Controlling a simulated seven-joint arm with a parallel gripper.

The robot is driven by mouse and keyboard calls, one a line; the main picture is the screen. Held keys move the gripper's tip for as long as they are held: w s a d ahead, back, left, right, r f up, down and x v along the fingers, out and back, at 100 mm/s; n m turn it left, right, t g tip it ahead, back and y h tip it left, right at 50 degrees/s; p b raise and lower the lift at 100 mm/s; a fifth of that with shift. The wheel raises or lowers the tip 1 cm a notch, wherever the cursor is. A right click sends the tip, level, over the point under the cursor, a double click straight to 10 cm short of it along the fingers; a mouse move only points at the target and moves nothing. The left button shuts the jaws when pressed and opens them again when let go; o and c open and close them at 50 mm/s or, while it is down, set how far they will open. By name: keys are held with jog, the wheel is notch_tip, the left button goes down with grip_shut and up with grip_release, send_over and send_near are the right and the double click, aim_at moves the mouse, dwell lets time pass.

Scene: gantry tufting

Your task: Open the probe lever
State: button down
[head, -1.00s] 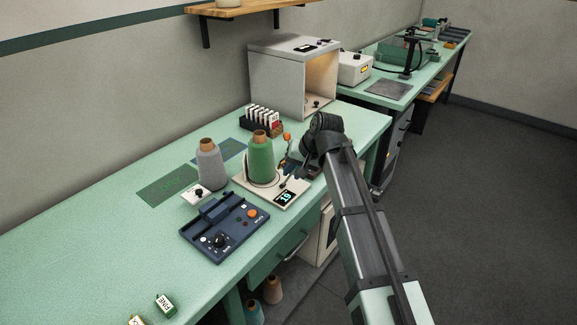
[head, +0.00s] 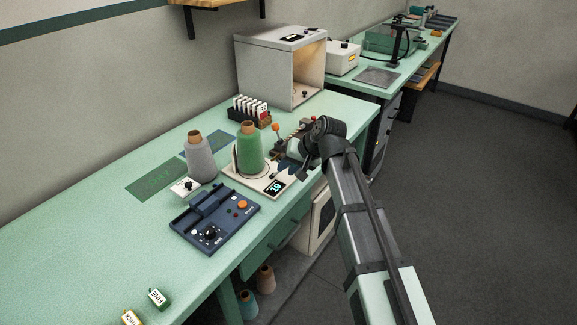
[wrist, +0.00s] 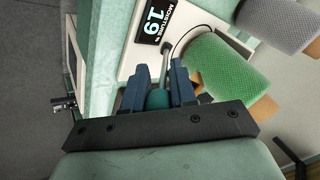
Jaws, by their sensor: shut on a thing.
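The moisture meter (head: 254,185) is a cream base on the bench; its display (wrist: 154,21) reads 19. A green yarn cone (head: 249,150) stands on it and also shows in the wrist view (wrist: 222,72). The probe lever (wrist: 165,62) is a thin grey rod with a teal knob (wrist: 158,98). My gripper (wrist: 157,88) is shut on the knob, with a blue finger on each side. In the head view my gripper (head: 302,172) is at the meter's right side and hides the lever there.
A grey cone (head: 200,160) stands left of the green one. A dark blue control box (head: 215,220) lies in front. A card rack (head: 250,110) and an orange-knobbed stalk (head: 276,128) are behind. The bench's left part is mostly clear.

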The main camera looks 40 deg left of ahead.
jog(key=c, duration=1.2)
grip_release()
jog(key=v, duration=1.4)
